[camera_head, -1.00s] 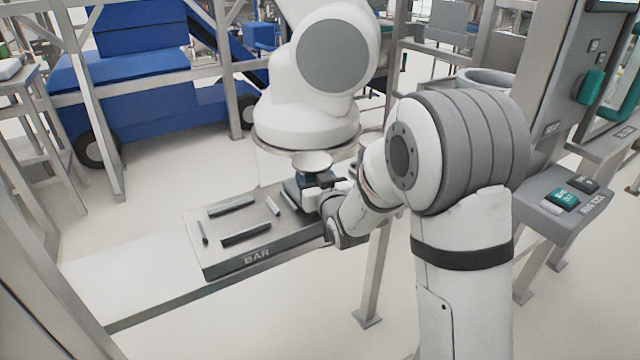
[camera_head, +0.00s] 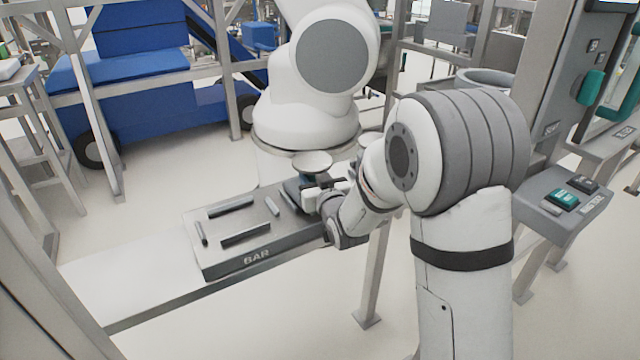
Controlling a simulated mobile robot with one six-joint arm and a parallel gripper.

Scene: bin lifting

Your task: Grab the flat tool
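A grey block marked "BAR" (camera_head: 258,258) lies on a pale bench and holds several slim pieces. A dark flat bar (camera_head: 231,206) lies at its back and another dark bar (camera_head: 246,235) at its front. A short dark piece (camera_head: 202,233) is at the left and a small grey piece (camera_head: 272,206) is near the middle. I cannot tell which one is the flat tool. My gripper (camera_head: 306,193) is low over the block's right end, right of these pieces. Its fingers are small and partly hidden by my wrist, so its opening and any held thing are unclear.
The pale bench (camera_head: 140,285) is bare left of the block. A blue machine (camera_head: 140,75) stands behind. Metal frame posts rise at the left and behind.

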